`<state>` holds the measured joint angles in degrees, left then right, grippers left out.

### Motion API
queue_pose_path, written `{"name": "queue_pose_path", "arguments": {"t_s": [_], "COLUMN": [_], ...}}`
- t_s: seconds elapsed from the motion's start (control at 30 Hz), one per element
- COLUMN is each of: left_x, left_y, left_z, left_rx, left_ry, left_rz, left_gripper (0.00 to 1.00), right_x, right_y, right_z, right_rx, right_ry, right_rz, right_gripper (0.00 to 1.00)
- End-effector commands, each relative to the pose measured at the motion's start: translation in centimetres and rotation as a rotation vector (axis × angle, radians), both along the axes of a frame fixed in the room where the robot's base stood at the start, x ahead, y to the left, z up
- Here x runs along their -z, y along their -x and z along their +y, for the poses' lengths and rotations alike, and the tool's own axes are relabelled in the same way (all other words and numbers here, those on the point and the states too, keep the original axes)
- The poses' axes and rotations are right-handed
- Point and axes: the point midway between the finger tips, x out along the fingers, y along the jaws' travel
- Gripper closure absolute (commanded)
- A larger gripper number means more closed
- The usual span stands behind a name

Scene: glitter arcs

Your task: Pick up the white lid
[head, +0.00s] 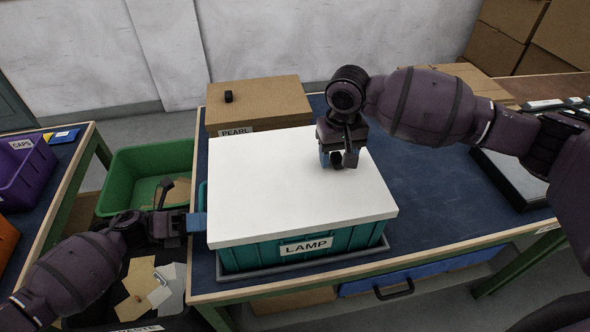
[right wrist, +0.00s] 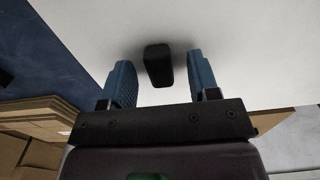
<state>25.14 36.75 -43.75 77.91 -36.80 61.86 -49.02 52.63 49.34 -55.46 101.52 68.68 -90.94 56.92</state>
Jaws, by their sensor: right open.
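The white lid (head: 290,195) lies flat on a teal bin (head: 340,240) labelled LAMP. A black knob (right wrist: 158,64) on the lid shows in the right wrist view between the two blue fingers of my right gripper (right wrist: 163,80), with a gap on each side. In the head view my right gripper (head: 338,160) points down over the lid's right part and mostly hides the knob. My left gripper (head: 198,222) is at the left side of the lid and bin; its blue fingertips lie close to the edge, and whether they touch or grip it is unclear.
The bin stands in a grey tray (head: 305,260) on a blue-topped table (head: 425,215). A cardboard box (head: 265,95) labelled PEARL, with a small black knob, is behind it. A green crate (head: 145,165) is at the left. The tabletop right of the bin has free room.

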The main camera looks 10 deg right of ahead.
Motion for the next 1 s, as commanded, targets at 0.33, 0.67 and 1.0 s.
{"name": "queue_pose_path", "arguments": {"t_s": [0.33,0.67,1.0], "left_x": [-0.3,-0.3,-0.3], "left_y": [-0.2,-0.2,-0.2], "left_z": [0.0,0.0,0.0], "left_rx": [-0.003,-0.002,-0.003], "left_ry": [0.0,0.001,0.0], "left_rz": [-0.012,-0.012,-0.012], "left_gripper": [1.0,1.0,1.0], "right_x": [0.2,0.2,-0.9], "right_y": [0.0,0.0,-0.1], "right_z": [0.0,0.0,0.0], "right_rx": [0.0,0.0,0.0], "right_ry": [0.0,-0.001,-0.002], "right_rz": [-0.001,-0.002,-0.003], "right_gripper": [0.58,1.0,1.0]}}
